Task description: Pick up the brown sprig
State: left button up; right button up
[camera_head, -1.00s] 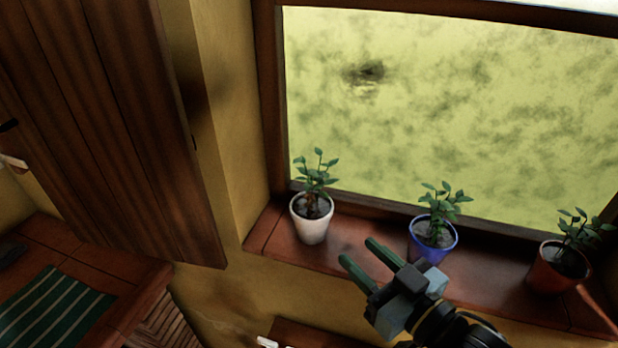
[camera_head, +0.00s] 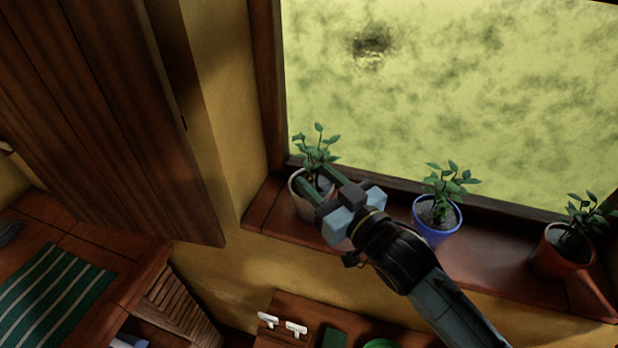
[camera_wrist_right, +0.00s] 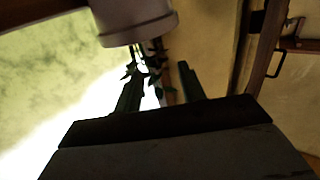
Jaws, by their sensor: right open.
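A white pot (camera_head: 301,205) with a green leafy plant (camera_head: 317,147) stands at the left of the window sill. My right gripper (camera_head: 314,174) is open at this pot, its two green fingers by the stems. In the right wrist view the pot (camera_wrist_right: 136,22) appears upside down, with leaves (camera_wrist_right: 142,72) hanging between the open fingers (camera_wrist_right: 160,88). A thin dark brown stem (camera_wrist_right: 158,48) shows there below the pot's rim. I cannot tell whether it is the brown sprig, or whether the fingers touch it. My left gripper is not in view.
A blue pot (camera_head: 436,233) and a terracotta pot (camera_head: 562,262), each with a plant, stand further right on the sill (camera_head: 487,268). A wooden shutter (camera_head: 105,110) is at left. Below are a striped green cloth (camera_head: 55,296) and white handles (camera_head: 296,328).

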aim_at(312, 175)
jog(key=x, duration=0.2)
jog(key=shift+w+a, duration=0.45)
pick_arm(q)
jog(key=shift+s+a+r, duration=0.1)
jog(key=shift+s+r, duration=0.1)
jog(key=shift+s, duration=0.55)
pick_arm(e)
grip_shut()
